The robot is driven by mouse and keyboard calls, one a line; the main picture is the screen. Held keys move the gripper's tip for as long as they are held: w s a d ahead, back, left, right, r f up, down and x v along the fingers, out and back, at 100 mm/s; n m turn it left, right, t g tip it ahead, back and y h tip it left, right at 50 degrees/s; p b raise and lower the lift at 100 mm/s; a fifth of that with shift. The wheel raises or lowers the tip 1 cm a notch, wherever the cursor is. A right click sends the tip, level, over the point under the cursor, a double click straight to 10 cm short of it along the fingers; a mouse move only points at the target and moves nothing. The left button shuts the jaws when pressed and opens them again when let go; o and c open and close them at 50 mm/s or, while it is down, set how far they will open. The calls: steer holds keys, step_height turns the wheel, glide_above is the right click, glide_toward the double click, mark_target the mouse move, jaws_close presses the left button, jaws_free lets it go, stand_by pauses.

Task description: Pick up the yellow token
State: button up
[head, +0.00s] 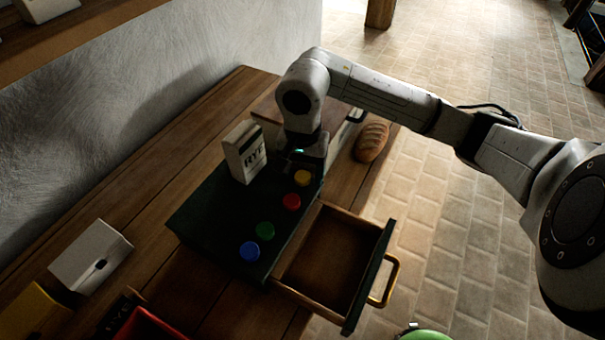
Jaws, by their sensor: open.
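The yellow token (303,178) is a small round disc on the dark green top of a drawer cabinet (205,222), at the far right end of a row of tokens. My gripper (306,168) points down right at the yellow token, just above or behind it in the head view. The fingers are dark and mostly hidden under the wrist, so whether they touch the token cannot be told. The token lies flat and its near side is visible.
Red (291,202), green (265,231) and blue (249,251) tokens line the cabinet top. A rye box (245,152) stands close left of my gripper. The cabinet's drawer (326,262) is open and looks empty. A bread loaf (372,141) lies behind right; a white box (91,257) lies left.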

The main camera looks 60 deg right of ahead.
steer(key=shift+c, duration=0.3)
steer(key=c, duration=1.1)
steer(key=shift+r, duration=0.1)
